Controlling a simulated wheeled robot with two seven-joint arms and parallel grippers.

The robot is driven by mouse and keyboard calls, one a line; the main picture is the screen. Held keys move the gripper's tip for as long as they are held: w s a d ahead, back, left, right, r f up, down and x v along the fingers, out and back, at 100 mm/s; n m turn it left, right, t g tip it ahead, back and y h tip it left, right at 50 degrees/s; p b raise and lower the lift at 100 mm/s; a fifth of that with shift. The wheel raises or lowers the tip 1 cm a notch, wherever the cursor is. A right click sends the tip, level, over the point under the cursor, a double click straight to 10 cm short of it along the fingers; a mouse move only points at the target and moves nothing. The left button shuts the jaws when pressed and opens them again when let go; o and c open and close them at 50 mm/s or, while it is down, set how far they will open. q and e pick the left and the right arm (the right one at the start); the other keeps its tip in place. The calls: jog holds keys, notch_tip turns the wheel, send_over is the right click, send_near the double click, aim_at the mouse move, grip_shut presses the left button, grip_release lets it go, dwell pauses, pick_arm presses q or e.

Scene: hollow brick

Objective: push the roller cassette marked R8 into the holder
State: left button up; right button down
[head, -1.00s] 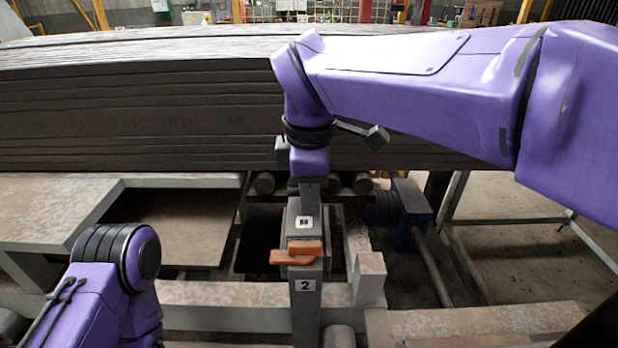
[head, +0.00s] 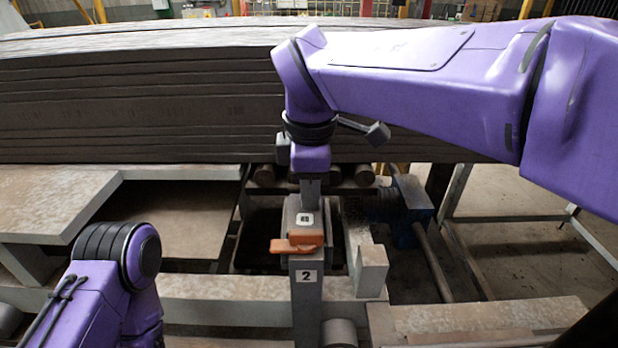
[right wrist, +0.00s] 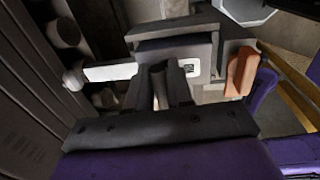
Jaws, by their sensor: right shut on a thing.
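The roller cassette (head: 290,216) is a grey block with a small white label, too small to read surely, at the centre of the head view. My right gripper (head: 309,190) comes down from above and is shut on it; its fingers (right wrist: 170,85) also show against the cassette (right wrist: 208,52) in the right wrist view. The holder (head: 307,305), a grey post marked 2, stands directly in front of the cassette. An orange latch (head: 297,244) lies across the holder's top, close below the label. How deep the cassette sits is hidden. My left gripper is out of the head view.
A long stack of dark boards (head: 140,110) spans the back, behind my right arm. A pale upright block (head: 371,268) stands close to the right of the holder. A blue motor-like part (head: 412,200) is farther right. Rollers (head: 338,175) lie behind the cassette.

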jog(key=shift+f, duration=0.25)
jog(key=c, duration=0.9)
grip_release()
jog(key=r+p, duration=0.1)
jog(key=r, duration=0.1)
jog(key=r+p, duration=0.1)
jog(key=r, duration=0.1)
jog(key=a+r+p, duration=0.1)
jog(key=r+p, duration=0.1)
jog(key=r, duration=0.1)
jog(key=shift+s, duration=0.35)
jog(key=shift+s+a+r, duration=0.1)
jog(key=shift+s+r, duration=0.05)
jog(key=shift+r, duration=0.4)
jog(key=shift+f, duration=0.1)
